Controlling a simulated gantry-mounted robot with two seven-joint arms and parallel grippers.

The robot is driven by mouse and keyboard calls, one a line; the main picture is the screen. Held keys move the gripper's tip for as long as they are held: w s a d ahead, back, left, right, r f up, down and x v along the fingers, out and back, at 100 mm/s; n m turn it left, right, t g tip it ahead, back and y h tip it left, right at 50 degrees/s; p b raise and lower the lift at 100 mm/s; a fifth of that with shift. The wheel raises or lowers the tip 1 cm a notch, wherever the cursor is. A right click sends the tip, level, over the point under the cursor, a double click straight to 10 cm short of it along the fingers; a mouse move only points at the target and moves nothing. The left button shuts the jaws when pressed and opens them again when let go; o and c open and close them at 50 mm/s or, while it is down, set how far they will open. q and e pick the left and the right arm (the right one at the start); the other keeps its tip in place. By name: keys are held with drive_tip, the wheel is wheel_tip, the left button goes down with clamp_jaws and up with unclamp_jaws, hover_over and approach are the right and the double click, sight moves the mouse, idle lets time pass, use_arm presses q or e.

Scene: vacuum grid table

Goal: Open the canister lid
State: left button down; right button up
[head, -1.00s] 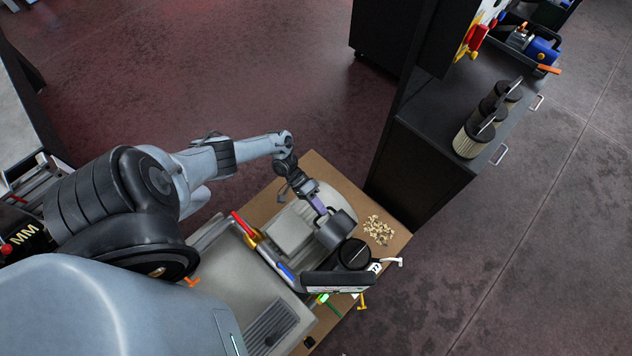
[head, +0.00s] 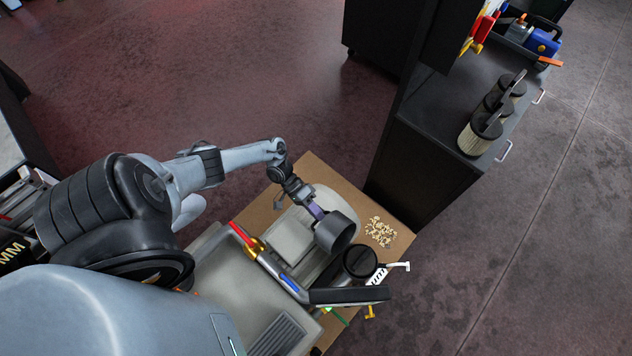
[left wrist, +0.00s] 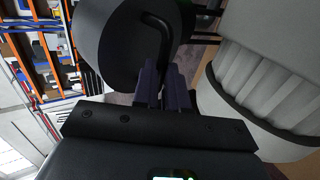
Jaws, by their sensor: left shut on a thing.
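My left gripper (head: 313,209) has its purple fingers shut on the handle of a dark round lid (head: 340,236). The left wrist view shows the fingers (left wrist: 165,85) at the bent black handle on the lid's face (left wrist: 117,40). The lid is tilted, at the front of a pale grey machine body (head: 318,265). Whether it still touches that body is hidden. A dark round canister-like part (head: 360,262) is just below and right of the lid in the head view. My right gripper cannot be made out.
A wand with red, gold and blue parts (head: 258,248) and a long black head (head: 348,295) lies near the lid. Pale crumbs (head: 380,232) are on the brown board (head: 260,208). Several filters (head: 480,133) stand on the dark cabinet (head: 440,105).

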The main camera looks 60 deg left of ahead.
use_arm(q)
drive_tip(key=shift+s+d, duration=0.1)
drive_tip(key=shift+d, duration=0.05)
drive_tip(key=c, duration=1.2)
unclamp_jaws()
drive_tip(key=shift+d, duration=0.15)
drive_tip(key=shift+o, duration=0.2)
drive_tip(key=v, duration=1.1)
drive_tip(key=shift+f, duration=0.1)
